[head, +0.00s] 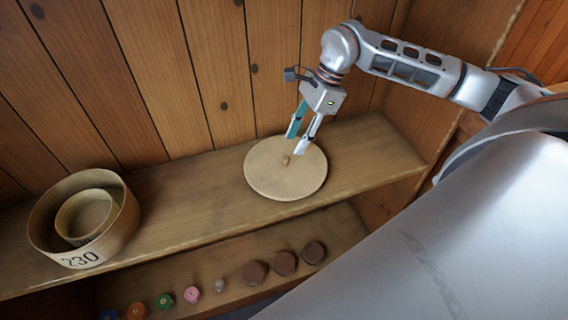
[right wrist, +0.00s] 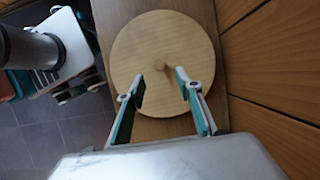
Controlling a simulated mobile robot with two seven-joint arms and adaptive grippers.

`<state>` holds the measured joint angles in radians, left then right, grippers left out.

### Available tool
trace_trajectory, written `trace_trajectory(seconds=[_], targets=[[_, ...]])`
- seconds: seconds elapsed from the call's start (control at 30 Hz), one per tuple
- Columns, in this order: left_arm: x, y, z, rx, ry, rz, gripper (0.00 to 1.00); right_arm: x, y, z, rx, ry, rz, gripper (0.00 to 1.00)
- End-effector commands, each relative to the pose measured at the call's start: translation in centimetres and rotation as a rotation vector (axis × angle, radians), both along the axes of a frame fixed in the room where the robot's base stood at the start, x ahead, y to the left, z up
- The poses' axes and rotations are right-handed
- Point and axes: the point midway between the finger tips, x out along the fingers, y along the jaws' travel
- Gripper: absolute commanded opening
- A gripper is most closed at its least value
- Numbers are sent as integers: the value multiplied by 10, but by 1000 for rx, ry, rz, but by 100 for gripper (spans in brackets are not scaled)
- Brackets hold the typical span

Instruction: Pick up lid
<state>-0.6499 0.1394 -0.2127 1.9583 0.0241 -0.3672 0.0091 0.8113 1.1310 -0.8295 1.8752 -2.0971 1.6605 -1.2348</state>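The lid (head: 270,178) is a round, flat disc of pale wood with a small brown knob at its centre. It lies flat on the upper wooden shelf. It also shows in the right wrist view (right wrist: 165,40), with its knob beyond the fingertips. My right gripper (head: 295,143) is above the lid near the knob, its fingers pointing down. In the right wrist view the right gripper (right wrist: 160,82) is open, its two fingers apart with nothing between them. Whether the fingertips touch the lid cannot be told. My left gripper is not in view.
A round wooden box (head: 117,225) marked 230 stands on the shelf at the left, with a smaller round box (head: 88,215) inside. Several coloured spools and brown round pieces (head: 285,263) sit on the lower shelf (head: 330,225). A plank wall (head: 150,80) stands behind.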

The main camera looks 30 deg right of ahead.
Motion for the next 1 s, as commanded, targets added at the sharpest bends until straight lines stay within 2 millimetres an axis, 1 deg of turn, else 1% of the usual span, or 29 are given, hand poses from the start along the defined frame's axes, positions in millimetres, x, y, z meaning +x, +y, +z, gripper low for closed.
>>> trace_trajectory(seconds=[0.03,0.27,0.5,0.6,0.77,0.8,0.87,0.9,0.93,1.0], targets=[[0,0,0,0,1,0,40,0,3,-6,2,3,0,35],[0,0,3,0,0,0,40,2,11,-22,5,4,-1,35],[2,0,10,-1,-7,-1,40,7,24,-53,6,4,-1,35],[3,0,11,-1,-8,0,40,8,26,-58,5,1,-1,35],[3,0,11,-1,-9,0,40,8,26,-58,4,1,-1,35],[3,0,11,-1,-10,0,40,8,26,-58,4,1,-1,30],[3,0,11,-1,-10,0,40,8,26,-58,4,1,-1,14],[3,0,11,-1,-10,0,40,8,26,-58,4,1,-1,4],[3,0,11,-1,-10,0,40,8,26,-58,4,1,-1,0],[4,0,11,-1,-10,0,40,8,26,-58,4,1,-1,0]])
